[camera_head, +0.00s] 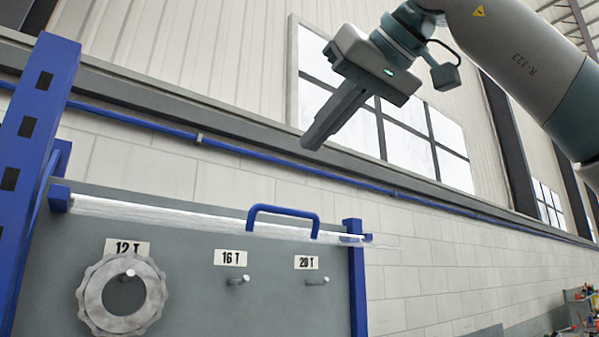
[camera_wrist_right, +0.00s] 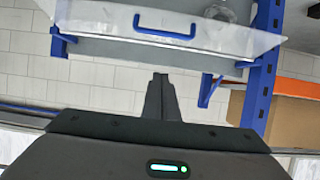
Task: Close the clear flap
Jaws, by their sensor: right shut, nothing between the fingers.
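The clear flap (camera_head: 160,213) is a transparent panel along the top of a grey board (camera_head: 200,305). In the head view it shows almost edge-on, raised and standing out from the board. Its blue handle (camera_head: 284,210) is on its edge. The wrist view also shows the flap (camera_wrist_right: 100,32) and handle (camera_wrist_right: 165,27), with a toothed wheel seen through it. My right gripper (camera_head: 313,142) is shut and empty, above the handle and apart from it. Its fingers also show in the wrist view (camera_wrist_right: 161,80). My left gripper is not in view.
A toothed wheel (camera_head: 123,297) hangs on the peg under the 12 T label. The 16 T peg (camera_head: 238,281) and 20 T peg (camera_head: 316,281) are bare. Blue posts (camera_head: 357,285) flank the board. A cardboard-coloured box (camera_wrist_right: 285,118) shows in the wrist view.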

